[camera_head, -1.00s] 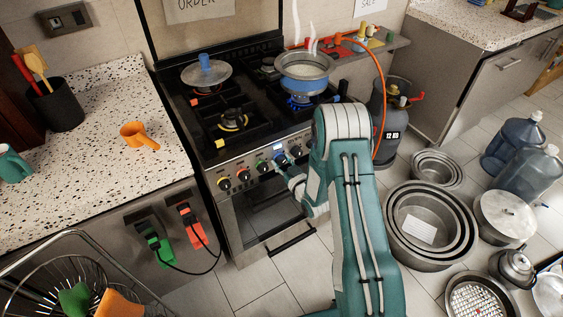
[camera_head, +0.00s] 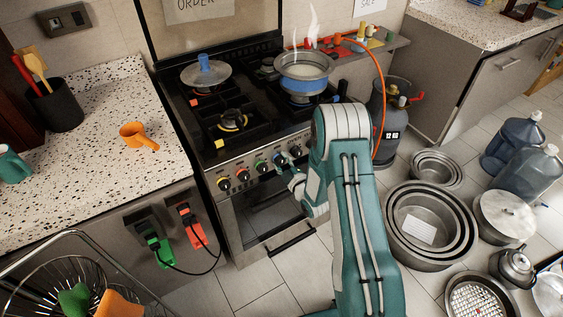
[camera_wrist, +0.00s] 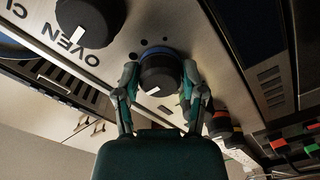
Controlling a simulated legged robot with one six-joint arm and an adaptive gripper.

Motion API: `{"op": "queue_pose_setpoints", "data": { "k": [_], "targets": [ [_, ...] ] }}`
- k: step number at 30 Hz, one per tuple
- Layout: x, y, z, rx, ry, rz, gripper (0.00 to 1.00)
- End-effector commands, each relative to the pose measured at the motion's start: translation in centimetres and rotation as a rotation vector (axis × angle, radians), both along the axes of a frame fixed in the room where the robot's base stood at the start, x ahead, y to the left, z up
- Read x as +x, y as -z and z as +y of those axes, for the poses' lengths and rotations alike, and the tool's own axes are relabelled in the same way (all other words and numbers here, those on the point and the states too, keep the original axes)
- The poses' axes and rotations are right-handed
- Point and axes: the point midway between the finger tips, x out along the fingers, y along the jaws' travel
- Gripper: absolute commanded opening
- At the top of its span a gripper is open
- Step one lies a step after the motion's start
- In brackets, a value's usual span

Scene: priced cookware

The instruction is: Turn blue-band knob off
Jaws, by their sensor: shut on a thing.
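The blue-band knob (camera_wrist: 160,74) is black with a blue ring and a white pointer mark; it sits on the stove's front panel. My gripper (camera_wrist: 160,82) has one finger on each side of it and is shut on it in the wrist view. In the head view my gripper (camera_head: 287,169) reaches the blue-band knob (camera_head: 279,159) from the front right, partly hiding it.
Knobs with yellow (camera_head: 224,183), orange (camera_head: 243,174) and green (camera_head: 261,167) bands lie to the left. The larger oven knob (camera_wrist: 88,20) is close beside in the wrist view. A gas bottle (camera_head: 391,120) and nested pans (camera_head: 432,225) stand on the right.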

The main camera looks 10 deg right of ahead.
Motion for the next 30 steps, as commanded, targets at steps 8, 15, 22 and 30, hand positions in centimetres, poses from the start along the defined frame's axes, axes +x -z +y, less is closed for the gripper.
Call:
{"op": "queue_pose_setpoints", "data": {
  "k": [8, 15, 22, 30],
  "targets": [
    [-0.04, 0.18, 0.15, -0.074, -0.004, -0.019, 0.06],
    [-0.06, 0.21, 0.18, -0.086, -0.004, -0.022, 0.06],
    [-0.08, 0.23, 0.21, -0.086, -0.005, -0.021, 0.06],
    [-0.09, 0.11, 0.13, -0.085, -0.004, -0.024, 0.87]
  ]
}}
